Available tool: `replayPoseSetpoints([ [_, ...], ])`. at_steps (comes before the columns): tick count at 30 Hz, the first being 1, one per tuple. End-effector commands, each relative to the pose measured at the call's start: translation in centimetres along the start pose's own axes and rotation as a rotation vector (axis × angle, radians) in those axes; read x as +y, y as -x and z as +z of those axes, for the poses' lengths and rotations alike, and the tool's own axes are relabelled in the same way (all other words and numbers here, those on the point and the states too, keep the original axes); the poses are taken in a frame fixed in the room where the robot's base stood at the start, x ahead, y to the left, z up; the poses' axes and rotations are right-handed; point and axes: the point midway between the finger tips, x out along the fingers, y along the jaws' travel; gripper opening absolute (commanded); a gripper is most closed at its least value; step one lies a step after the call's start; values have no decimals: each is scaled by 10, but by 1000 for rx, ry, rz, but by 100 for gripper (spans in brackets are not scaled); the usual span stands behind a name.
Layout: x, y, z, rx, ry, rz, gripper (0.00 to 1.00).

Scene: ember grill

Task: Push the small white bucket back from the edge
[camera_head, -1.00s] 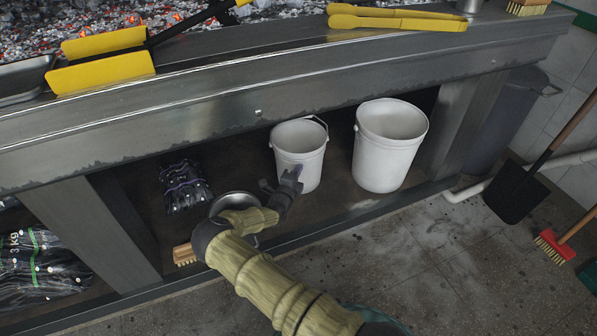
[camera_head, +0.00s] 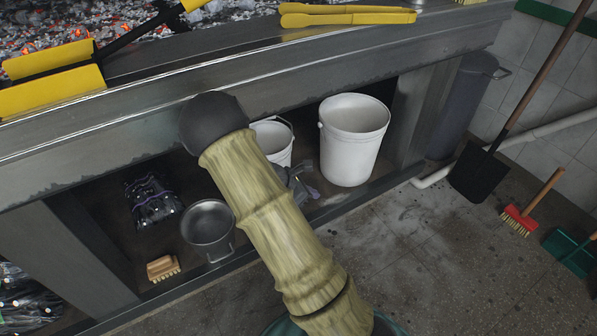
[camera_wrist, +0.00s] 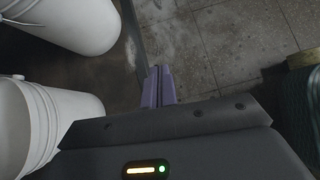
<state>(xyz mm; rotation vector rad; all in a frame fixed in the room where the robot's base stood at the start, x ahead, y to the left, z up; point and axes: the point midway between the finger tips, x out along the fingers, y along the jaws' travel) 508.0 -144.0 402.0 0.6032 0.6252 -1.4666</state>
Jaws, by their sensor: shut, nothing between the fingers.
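The small white bucket (camera_head: 272,137) stands upright on the shelf under the grill; my arm hides its left and lower parts. In the wrist view it is at the lower left (camera_wrist: 28,125), beside my gripper. My gripper (camera_head: 312,191) is in front of the small bucket, low over the shelf near its front edge. In the wrist view its purple fingers (camera_wrist: 158,82) are shut, with nothing between them, and point along the shelf edge. I see a gap between the fingers and the bucket; contact farther back cannot be told.
A larger white bucket (camera_head: 354,142) stands right of the small one, also in the wrist view (camera_wrist: 78,18). A metal pan (camera_head: 208,228), a brush (camera_head: 163,268) and dark packaged goods (camera_head: 152,200) are to the left.

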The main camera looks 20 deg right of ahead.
Motion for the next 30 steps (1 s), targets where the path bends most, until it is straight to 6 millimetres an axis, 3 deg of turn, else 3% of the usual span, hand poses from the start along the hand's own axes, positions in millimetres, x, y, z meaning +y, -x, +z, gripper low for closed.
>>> replayPoseSetpoints([
  [9,-64,76,-7,365,-648,-134,0],
  [17,-105,143,-3,582,-1084,-261,0],
  [24,-138,212,26,719,-1395,-368,0],
  [30,-152,257,57,764,-1516,-416,0],
])
